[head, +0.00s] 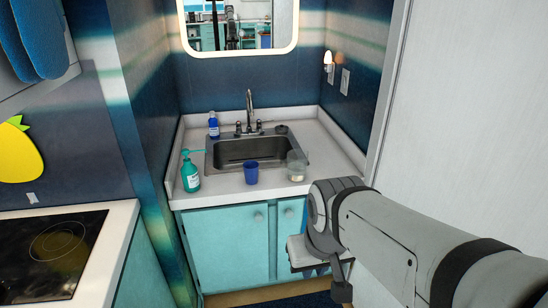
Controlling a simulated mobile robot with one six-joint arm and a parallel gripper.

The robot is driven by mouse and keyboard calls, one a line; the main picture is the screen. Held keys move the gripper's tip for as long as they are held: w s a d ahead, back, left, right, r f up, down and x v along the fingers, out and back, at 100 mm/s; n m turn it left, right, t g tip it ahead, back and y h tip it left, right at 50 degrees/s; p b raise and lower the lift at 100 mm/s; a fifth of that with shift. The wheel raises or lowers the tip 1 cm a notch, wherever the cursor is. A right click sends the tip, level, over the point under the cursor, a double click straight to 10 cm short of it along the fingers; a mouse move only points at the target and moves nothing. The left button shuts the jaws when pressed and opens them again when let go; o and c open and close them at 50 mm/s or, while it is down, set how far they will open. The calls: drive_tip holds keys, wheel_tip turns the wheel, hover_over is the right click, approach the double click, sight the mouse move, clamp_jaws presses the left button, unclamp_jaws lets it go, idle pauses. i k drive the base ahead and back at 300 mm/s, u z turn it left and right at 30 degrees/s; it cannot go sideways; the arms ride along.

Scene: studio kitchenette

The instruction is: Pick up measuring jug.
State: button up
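A clear, see-through container that looks like the measuring jug (297,167) stands upright on the white counter, at the front right corner of the sink. Its lower part looks pale; its handle and markings are too small to make out. My arm comes in from the right. My gripper (322,268) hangs below the counter's height in the picture, in front of the teal cabinet and apart from the jug. The gripper is partly hidden by my wrist, and its opening cannot be made out.
A blue cup (251,172) stands left of the jug. A teal pump bottle (190,174) and a blue bottle (213,127) stand farther left. The metal sink (236,151) and faucet (250,108) lie behind. A stovetop (52,255) is at left, a white panel (470,120) at right.

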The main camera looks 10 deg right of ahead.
sight(295, 167)
drive_tip(key=u, duration=0.6)
drive_tip(key=i, duration=1.15)
drive_tip(key=z, duration=0.1)
